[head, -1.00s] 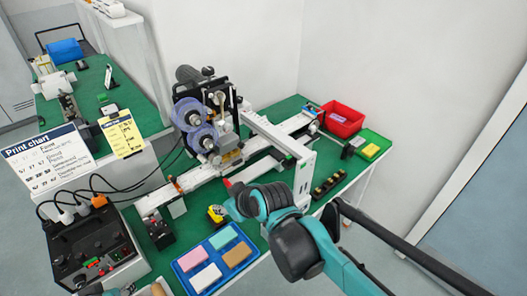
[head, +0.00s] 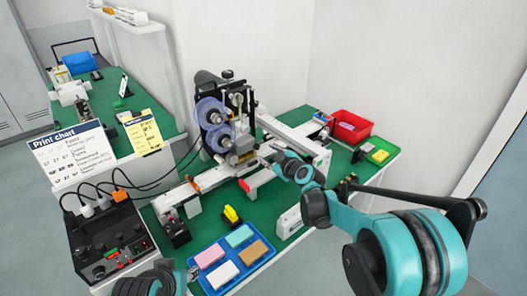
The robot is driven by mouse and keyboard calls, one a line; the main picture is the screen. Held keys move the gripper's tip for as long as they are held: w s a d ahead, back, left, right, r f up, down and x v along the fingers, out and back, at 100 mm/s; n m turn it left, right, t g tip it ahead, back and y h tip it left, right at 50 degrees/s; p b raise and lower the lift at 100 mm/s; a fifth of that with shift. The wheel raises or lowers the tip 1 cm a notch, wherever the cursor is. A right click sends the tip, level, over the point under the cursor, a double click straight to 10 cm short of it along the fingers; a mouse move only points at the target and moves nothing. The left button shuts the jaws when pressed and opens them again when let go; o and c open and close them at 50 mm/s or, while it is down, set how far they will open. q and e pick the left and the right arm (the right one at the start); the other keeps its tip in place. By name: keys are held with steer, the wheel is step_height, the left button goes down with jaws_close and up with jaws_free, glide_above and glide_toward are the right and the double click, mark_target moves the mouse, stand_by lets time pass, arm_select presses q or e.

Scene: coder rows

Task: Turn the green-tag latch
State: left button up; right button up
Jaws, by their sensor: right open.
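The coder machine (head: 238,128) with two purple reels stands in the middle of the bench. I cannot make out the green-tag latch for certain; a small green mark (head: 318,160) shows on the end of the white beam (head: 292,138). My right gripper (head: 270,156) is open, small in view, just right of the machine's lower front and near the rail; whether it touches anything is not clear. My right arm hides part of the bench behind it.
A blue tray (head: 247,271) with several coloured blocks lies at the front. A control box (head: 105,245) with cables stands at the left. A red bin (head: 350,127) and a green tray (head: 382,151) are at the back right. A white rail (head: 215,178) crosses the bench.

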mark_target(257, 147)
steer(key=b+x, duration=0.2)
steer(key=x, duration=0.7)
jaws_close()
